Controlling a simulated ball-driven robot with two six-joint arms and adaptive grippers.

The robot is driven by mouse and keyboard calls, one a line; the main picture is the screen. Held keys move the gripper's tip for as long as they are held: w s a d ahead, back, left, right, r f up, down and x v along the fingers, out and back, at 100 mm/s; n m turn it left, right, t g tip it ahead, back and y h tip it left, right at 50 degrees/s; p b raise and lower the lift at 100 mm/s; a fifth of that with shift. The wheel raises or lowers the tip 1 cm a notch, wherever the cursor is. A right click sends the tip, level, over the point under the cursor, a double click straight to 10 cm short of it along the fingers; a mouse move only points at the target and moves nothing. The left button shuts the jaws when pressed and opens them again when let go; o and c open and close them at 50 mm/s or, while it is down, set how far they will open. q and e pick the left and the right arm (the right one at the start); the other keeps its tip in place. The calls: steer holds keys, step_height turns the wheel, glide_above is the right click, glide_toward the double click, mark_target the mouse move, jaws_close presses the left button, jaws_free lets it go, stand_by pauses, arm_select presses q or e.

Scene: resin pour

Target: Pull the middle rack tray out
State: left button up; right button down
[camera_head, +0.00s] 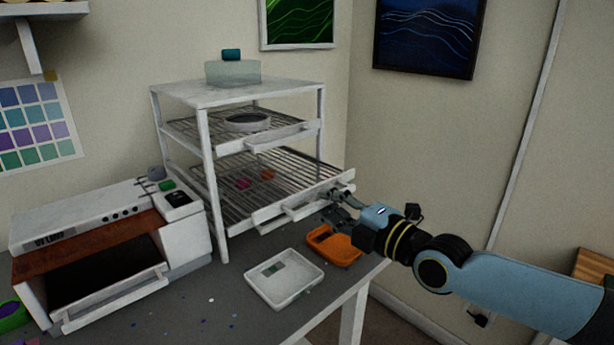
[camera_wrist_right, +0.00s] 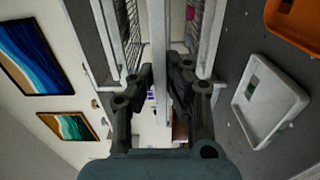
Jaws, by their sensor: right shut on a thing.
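A white rack (camera_head: 206,150) stands on the grey bench with two wire trays in view. The upper tray (camera_head: 185,130) carries a dark round piece. The lower wire tray (camera_head: 300,172) sticks out at the front and carries small pink and orange pieces. My right gripper (camera_head: 334,203) is at the right part of its white front bar and handle (camera_head: 290,214). In the right wrist view, my right gripper (camera_wrist_right: 164,75) is shut on the white bar (camera_wrist_right: 158,40), which runs between its fingers. My left gripper is not in view.
A white tray (camera_head: 262,291) and an orange tray (camera_head: 322,254) lie on the bench below the lower wire tray. A UV lamp box (camera_head: 100,225) stands left of the rack. A translucent box (camera_head: 215,73) sits on the rack top. The wall is close behind.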

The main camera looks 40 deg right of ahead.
steer(key=s+p, duration=0.2)
steer(key=s, duration=0.2)
steer(key=shift+s+d, duration=0.15)
steer(key=shift+s, duration=0.05)
steer(key=shift+s+p, duration=0.35)
steer(key=shift+s, duration=0.15)
steer(key=c, duration=1.3)
jaws_free()
steer(key=s, duration=0.8)
steer(key=s+d, duration=0.1)
steer(key=s, duration=0.3)
